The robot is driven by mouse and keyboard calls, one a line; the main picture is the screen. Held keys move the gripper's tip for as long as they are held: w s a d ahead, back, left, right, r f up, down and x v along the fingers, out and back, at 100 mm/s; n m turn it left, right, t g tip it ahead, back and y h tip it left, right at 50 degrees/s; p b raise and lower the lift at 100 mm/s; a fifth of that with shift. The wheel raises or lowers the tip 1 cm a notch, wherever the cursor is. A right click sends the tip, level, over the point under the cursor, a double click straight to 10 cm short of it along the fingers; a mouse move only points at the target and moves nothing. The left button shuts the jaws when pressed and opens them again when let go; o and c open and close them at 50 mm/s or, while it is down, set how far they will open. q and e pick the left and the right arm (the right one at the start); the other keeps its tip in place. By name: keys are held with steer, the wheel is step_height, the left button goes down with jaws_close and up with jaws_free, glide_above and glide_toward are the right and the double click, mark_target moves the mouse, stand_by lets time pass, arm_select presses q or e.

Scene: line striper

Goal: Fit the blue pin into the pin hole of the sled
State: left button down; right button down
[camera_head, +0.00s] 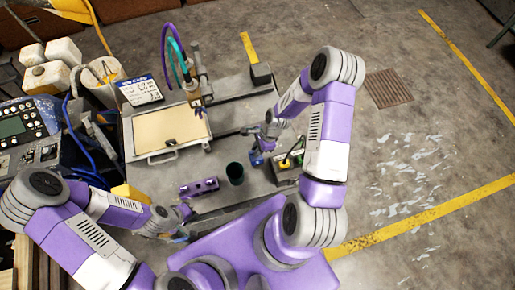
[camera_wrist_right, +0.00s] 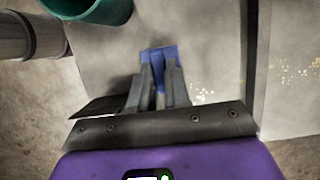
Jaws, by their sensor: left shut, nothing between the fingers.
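The blue pin (camera_head: 256,160) is at the tips of my right gripper (camera_head: 263,148), over the right part of the grey table in the head view. In the right wrist view the blue pin (camera_wrist_right: 158,55) shows between and just beyond the two fingers of my right gripper (camera_wrist_right: 160,75), which are shut on it. A purple block (camera_head: 198,187) with dark round openings lies near the table's front; it may be the sled, but its pin hole cannot be made out. My left gripper (camera_head: 184,212) is shut and empty, left of and in front of that block.
A dark green cup (camera_head: 235,172) stands between the purple block and my right gripper; it also shows in the right wrist view (camera_wrist_right: 98,10). A beige-topped tray (camera_head: 168,136) and a label stand (camera_head: 140,90) are at the back left. A dark box with yellow parts (camera_head: 288,165) is at the right.

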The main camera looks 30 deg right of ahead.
steer(key=shift+r+p, duration=0.45)
steer(key=shift+r, duration=0.25)
stand_by(0.3)
steer(key=shift+r+p, duration=2.05)
steer(key=shift+r, duration=0.75)
